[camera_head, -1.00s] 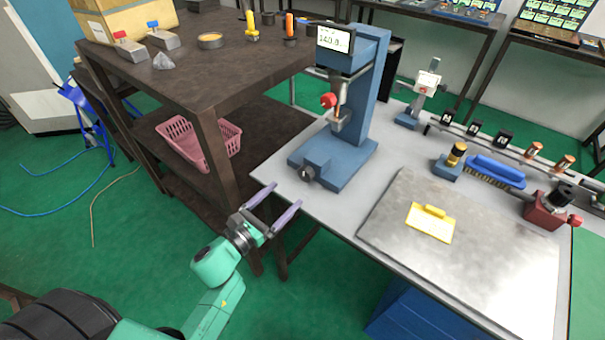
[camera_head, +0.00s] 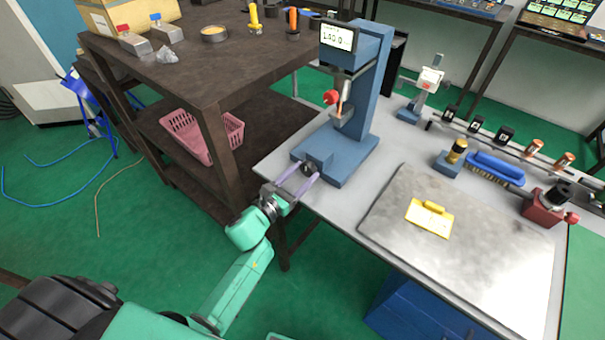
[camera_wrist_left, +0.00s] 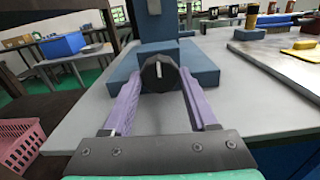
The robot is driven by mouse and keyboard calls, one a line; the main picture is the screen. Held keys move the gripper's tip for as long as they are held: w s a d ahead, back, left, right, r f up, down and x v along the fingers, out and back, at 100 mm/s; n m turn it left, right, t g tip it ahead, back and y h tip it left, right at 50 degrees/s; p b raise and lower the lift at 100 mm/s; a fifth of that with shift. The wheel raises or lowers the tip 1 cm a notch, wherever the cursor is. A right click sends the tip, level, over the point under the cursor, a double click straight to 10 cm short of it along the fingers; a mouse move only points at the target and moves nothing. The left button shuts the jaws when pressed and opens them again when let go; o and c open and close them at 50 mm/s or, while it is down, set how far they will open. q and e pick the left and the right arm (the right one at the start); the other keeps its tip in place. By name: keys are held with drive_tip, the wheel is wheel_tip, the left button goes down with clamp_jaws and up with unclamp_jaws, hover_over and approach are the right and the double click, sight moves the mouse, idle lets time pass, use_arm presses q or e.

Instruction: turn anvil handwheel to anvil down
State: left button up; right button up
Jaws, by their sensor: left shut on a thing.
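The blue bench press (camera_head: 365,100) stands on the left end of the grey table, with a lit display (camera_head: 336,36) and a red knob on its column. The anvil handwheel (camera_head: 309,169) is a small dark round knob on the front of its base. In the left wrist view the handwheel (camera_wrist_left: 160,74) faces me, its white mark about upright. My left gripper (camera_head: 303,173) has its two purple fingers on either side of the handwheel and is shut on it. The left gripper (camera_wrist_left: 161,84) also shows in the wrist view. My right gripper is not in view.
A dark shelf table (camera_head: 215,85) with a pink basket (camera_head: 190,140) stands at the left. A metal plate (camera_head: 470,260) with a yellow block (camera_head: 430,217) lies to the right of the press. A blue brush (camera_head: 495,167) and a red device (camera_head: 543,208) lie farther right.

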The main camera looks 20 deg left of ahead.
use_arm(q)
drive_tip(key=shift+n, duration=0.3)
